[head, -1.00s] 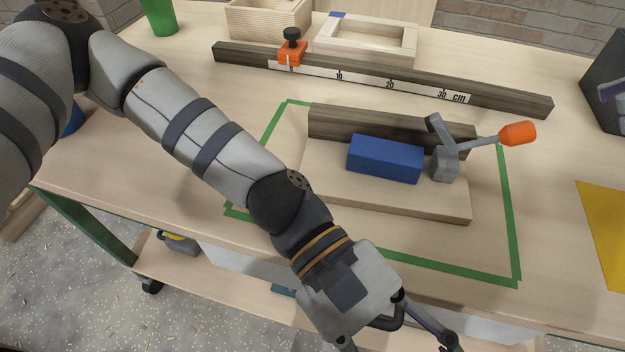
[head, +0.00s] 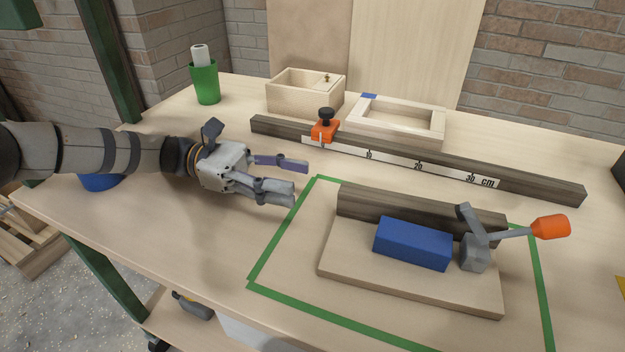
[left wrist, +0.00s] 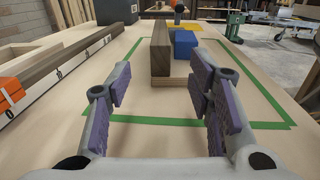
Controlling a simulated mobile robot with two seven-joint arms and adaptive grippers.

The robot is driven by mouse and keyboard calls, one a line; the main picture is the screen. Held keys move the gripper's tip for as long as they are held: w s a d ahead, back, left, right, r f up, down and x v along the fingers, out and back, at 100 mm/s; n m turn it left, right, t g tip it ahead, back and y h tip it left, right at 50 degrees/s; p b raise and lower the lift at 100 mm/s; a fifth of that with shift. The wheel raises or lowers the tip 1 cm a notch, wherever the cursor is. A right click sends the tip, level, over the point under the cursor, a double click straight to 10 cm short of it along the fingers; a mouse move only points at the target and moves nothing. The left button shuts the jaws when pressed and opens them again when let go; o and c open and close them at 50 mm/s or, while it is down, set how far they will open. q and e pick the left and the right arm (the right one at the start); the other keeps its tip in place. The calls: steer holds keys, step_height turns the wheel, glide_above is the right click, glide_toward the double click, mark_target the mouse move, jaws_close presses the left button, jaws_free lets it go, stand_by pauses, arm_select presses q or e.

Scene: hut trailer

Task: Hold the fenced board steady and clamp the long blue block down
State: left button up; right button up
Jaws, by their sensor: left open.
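The fenced board (head: 345,267) lies inside a green tape outline on the bench, with a dark wood fence (head: 420,212) along its far edge. The long blue block (head: 412,243) lies on the board in front of the fence. A grey toggle clamp (head: 475,250) with an orange handle (head: 551,227) stands at the block's right end, its handle pointing right. My left gripper (head: 300,178) is open and empty, left of the board and apart from it. In the left wrist view the fence (left wrist: 161,50) and blue block (left wrist: 185,42) show ahead, between and beyond the open fingers (left wrist: 155,95).
A long dark rail (head: 540,191) with a scale and an orange stop (head: 324,129) lies behind the board.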

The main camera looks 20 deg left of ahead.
mark_target(349, 188)
arm_select(q)
steer(key=d, duration=0.3)
steer(key=w+d, duration=0.1)
steer(key=d, duration=0.6)
steer(key=shift+w, duration=0.15)
jaws_close()
arm_select(e)
jaws_close()
steer(key=d+f+m+y, duration=0.1)
steer(key=d+f+m, duration=0.1)
steer(key=m, duration=0.8)
steer(key=s+d+f+m+y, duration=0.1)
steer(key=f+m, duration=0.3)
steer(key=m, duration=0.7)
steer(key=d+f+m+y, duration=0.1)
steer(key=d+f+m, duration=0.2)
steer(key=m, duration=0.7)
steer(key=shift+s+f+y, duration=0.15)
steer(key=shift+f+y, duration=0.2)
steer(key=shift+y, duration=0.05)
steer(key=m, duration=0.3)
steer(key=d+m, duration=0.1)
steer(key=shift+f, duration=0.4)
